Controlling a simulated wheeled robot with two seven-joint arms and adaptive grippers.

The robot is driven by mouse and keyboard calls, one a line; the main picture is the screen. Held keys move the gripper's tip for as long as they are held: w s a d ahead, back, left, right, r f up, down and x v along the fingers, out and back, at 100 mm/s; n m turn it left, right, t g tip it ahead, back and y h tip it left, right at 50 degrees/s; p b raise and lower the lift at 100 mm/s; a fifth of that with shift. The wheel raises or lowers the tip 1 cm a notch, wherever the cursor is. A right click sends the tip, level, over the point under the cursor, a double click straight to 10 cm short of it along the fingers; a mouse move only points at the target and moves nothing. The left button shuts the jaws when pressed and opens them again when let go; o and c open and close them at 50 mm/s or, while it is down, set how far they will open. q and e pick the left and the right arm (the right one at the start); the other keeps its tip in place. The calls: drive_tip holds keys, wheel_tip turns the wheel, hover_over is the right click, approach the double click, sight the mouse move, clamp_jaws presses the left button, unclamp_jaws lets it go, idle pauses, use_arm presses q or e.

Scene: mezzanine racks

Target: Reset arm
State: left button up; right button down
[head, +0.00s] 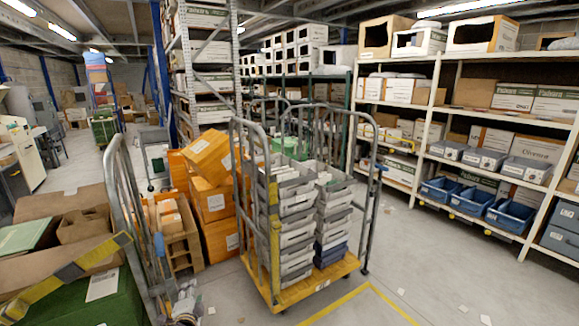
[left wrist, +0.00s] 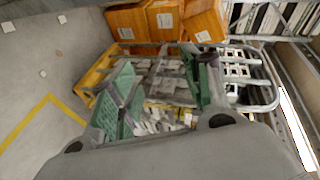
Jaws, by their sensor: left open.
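My left gripper (head: 185,303) shows small at the lower edge of the head view, left of the yellow-based trolley. In the left wrist view its two green fingers (left wrist: 163,92) stand apart with nothing held between them. The trolley and its load show behind the fingers. My right gripper is in neither view.
A roll cage trolley (head: 262,283) with a yellow base holds stacked grey trays (head: 297,215). Orange boxes (head: 212,203) stand behind it. Another metal cage frame (head: 120,175) is at left, beside cardboard and a green box. White shelving (head: 437,110) with blue bins stands right. Floor at lower right is mostly clear.

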use_arm(q)
drive_tip(key=s+d+f+n+g+h, duration=0.1)
drive_tip(key=s+d+f+n+g, duration=0.2)
drive_tip(key=f, duration=0.6)
drive_tip(key=s+d+f+n+h, duration=0.1)
drive_tip(key=s+f+n, duration=0.1)
drive_tip(key=s+f, duration=0.5)
drive_tip(key=s+d+f+n+g+h, duration=0.1)
drive_tip(key=d+f+n+g, duration=0.15)
drive_tip(key=f, duration=0.85)
drive_tip(key=s+d+f+n+g+h, duration=0.1)
drive_tip(key=s+f+n+g, duration=0.15)
drive_tip(key=s+f, duration=1.4)
drive_tip(key=s+f+g, duration=0.2)
drive_tip(key=s+f, duration=0.2)
drive_tip(key=s, duration=1.2)
drive_tip(key=s+f+g, duration=0.3)
drive_tip(key=s+f, duration=0.1)
drive_tip(key=s, duration=1.2)
drive_tip(key=shift+s, duration=0.25)
drive_tip(key=shift+s, duration=0.15)
